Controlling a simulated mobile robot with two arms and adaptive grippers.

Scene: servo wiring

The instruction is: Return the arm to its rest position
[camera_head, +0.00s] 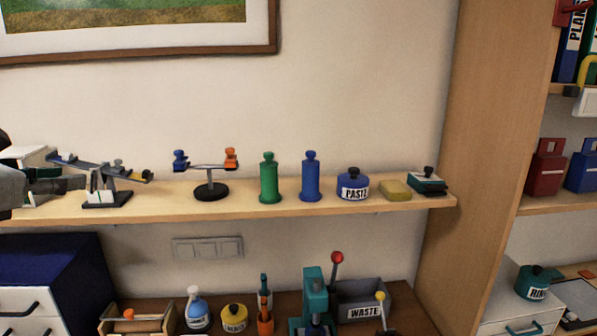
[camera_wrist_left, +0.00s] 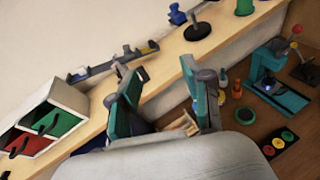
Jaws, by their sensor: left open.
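My left gripper (camera_head: 66,181) comes in from the left edge of the head view, at the height of the long wooden shelf (camera_head: 240,212). In the left wrist view its two teal and grey fingers (camera_wrist_left: 160,78) are spread apart, with nothing held between them. In the head view it is beside a grey beam on a dark-based stand (camera_head: 107,196), partly overlapping it; I cannot tell whether they touch. Most of the left arm is outside the head view. My right gripper is not in view.
A teal press (camera_head: 313,295) and waste bin (camera_head: 362,300) stand below. A tall wooden panel (camera_head: 490,120) is right.

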